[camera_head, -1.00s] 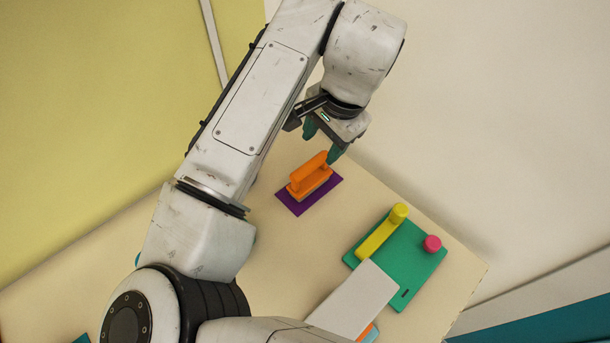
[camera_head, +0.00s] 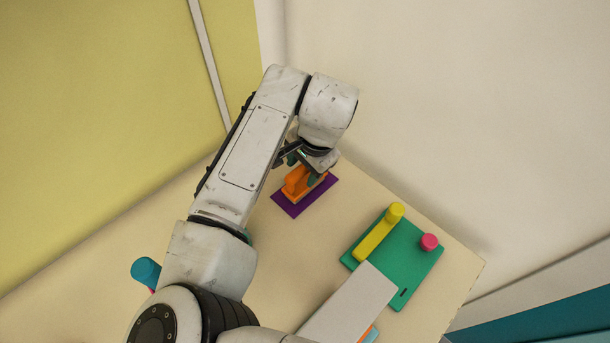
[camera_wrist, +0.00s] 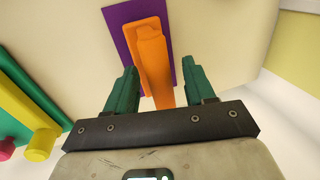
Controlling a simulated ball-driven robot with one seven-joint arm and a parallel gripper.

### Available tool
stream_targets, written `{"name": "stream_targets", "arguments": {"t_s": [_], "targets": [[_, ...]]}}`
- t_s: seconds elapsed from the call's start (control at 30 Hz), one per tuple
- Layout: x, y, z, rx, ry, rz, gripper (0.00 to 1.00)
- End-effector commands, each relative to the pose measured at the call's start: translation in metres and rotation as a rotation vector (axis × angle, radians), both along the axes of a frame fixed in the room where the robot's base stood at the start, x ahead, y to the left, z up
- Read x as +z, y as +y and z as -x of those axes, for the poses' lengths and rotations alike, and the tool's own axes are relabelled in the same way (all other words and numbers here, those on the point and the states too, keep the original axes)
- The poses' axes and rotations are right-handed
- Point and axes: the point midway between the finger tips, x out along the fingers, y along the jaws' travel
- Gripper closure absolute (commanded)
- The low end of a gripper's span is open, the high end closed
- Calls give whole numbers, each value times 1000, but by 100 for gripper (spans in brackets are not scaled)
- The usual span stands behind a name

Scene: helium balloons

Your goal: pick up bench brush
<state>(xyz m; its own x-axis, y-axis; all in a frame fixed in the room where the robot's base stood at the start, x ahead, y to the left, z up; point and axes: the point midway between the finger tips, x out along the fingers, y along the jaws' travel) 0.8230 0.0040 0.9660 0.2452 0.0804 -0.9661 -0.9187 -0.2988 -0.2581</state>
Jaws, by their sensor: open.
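The orange bench brush (camera_head: 296,183), with a raised handle, sits on a purple mat (camera_head: 291,206) near the table's far edge. In the wrist view the brush (camera_wrist: 152,50) lies lengthwise on the purple mat (camera_wrist: 121,38). My gripper (camera_head: 303,168) is low over the brush, with its green fingers apart. In the wrist view my gripper (camera_wrist: 162,88) has one finger on each side of the brush's near end. I see no grip on it, and cannot tell whether a finger touches it. The gripper partly hides the brush in the head view.
A green board (camera_head: 414,254) with a yellow bar (camera_head: 377,234) and a pink knob (camera_head: 429,242) lies to the right. A light grey slab (camera_head: 350,303) overlaps its near edge. A blue cylinder (camera_head: 146,271) stands at left. Walls rise behind the table (camera_head: 330,231).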

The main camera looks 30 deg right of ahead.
Motion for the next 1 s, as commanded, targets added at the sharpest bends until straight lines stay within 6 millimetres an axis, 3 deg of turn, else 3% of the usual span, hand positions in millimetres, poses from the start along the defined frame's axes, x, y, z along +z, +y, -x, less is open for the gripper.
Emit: {"name": "stream_targets", "arguments": {"t_s": [0.33, 0.9, 1.0], "targets": [[-9, 1, -2, -1, -1, -1, 46], [-8, 0, -2, -1, -1, -1, 100], [-8, 0, -2, -1, -1, -1, 100]]}}
